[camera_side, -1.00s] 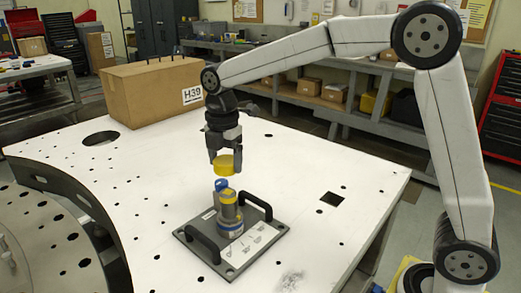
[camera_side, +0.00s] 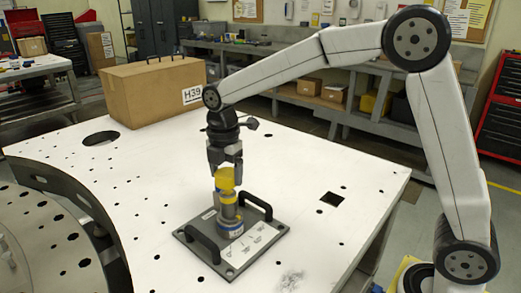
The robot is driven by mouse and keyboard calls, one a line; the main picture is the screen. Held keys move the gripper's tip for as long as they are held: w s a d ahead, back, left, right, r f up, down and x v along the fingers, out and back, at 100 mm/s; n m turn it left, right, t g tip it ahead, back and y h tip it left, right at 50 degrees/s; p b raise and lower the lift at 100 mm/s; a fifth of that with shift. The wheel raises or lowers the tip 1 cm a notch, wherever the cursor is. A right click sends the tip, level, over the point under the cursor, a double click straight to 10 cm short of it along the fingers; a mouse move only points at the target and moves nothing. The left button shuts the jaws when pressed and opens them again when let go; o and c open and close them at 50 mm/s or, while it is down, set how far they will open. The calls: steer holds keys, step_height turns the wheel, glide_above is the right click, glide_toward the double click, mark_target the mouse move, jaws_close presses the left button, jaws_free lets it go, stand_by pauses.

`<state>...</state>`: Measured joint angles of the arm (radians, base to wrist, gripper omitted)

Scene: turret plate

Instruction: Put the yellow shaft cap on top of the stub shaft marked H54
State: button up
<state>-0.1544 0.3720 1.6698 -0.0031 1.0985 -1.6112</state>
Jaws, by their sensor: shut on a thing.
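My gripper (camera_side: 225,168) points down and is shut on the yellow shaft cap (camera_side: 225,181). The cap is right over the cluster of stub shafts (camera_side: 229,214) on the dark base plate (camera_side: 188,237). In the picture its lower edge overlaps the shaft tops; I cannot tell whether it touches one. A shaft with a yellow top (camera_side: 228,197) stands just below and in front of the cap. A blue and white band shows low on the cluster. The shaft behind is largely hidden by the cap and the front shaft. The mark H54 is not readable on any shaft.
A cardboard box (camera_side: 150,92) marked H39 stands at the back left of the white table (camera_side: 300,180). The table's right side is clear.

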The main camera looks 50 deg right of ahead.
mark_target(228, 192)
steer(key=shift+f, duration=2.05)
steer(key=shift+f, duration=0.25)
steer(key=o, duration=1.2)
steer(key=shift+c, duration=0.2)
steer(key=shift+r, duration=0.1)
steer(key=shift+r, duration=3.85)
steer(key=shift+s+f, duration=0.1)
